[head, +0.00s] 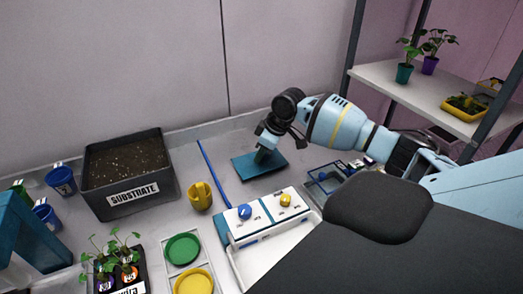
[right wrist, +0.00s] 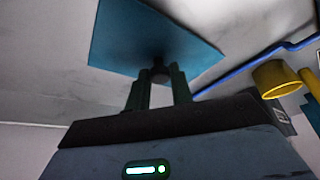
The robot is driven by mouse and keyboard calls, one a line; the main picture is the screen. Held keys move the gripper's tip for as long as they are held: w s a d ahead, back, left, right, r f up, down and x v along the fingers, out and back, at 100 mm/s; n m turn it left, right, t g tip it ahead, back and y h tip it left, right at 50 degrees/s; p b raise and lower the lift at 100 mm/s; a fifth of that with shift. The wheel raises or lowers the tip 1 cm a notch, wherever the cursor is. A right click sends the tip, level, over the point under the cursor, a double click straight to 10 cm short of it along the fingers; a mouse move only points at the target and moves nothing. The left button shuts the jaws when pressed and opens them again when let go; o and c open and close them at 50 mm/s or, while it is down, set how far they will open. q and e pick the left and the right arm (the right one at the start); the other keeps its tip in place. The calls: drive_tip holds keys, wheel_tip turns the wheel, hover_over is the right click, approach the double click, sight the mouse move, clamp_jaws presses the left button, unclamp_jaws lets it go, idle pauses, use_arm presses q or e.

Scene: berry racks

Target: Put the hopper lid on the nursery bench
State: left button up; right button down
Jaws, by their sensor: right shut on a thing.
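The hopper lid is a flat teal-blue square plate (head: 276,166) with a small dark knob at its middle. My right gripper (head: 263,154) is over it, pointing down, with its fingers shut on the knob. In the right wrist view the two dark fingers (right wrist: 160,78) close around the knob, and the plate (right wrist: 135,38) spreads out beyond them. The lid lies level, at or just above the grey nursery bench (head: 218,150); I cannot tell whether it touches. My left gripper is not in view.
A blue rod (head: 213,172) lies left of the lid, near a yellow mug (head: 200,196). A white box with knobs (head: 265,215) stands in front. The black substrate tub (head: 87,186) is at left. A shelf rack (head: 430,92) with plants rises at right.

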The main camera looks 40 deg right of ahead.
drive_tip(key=c, duration=1.2)
unclamp_jaws()
drive_tip(key=shift+f, duration=0.1)
drive_tip(key=shift+c, duration=0.2)
drive_tip(key=v, duration=1.2)
drive_tip(key=shift+p, duration=0.4)
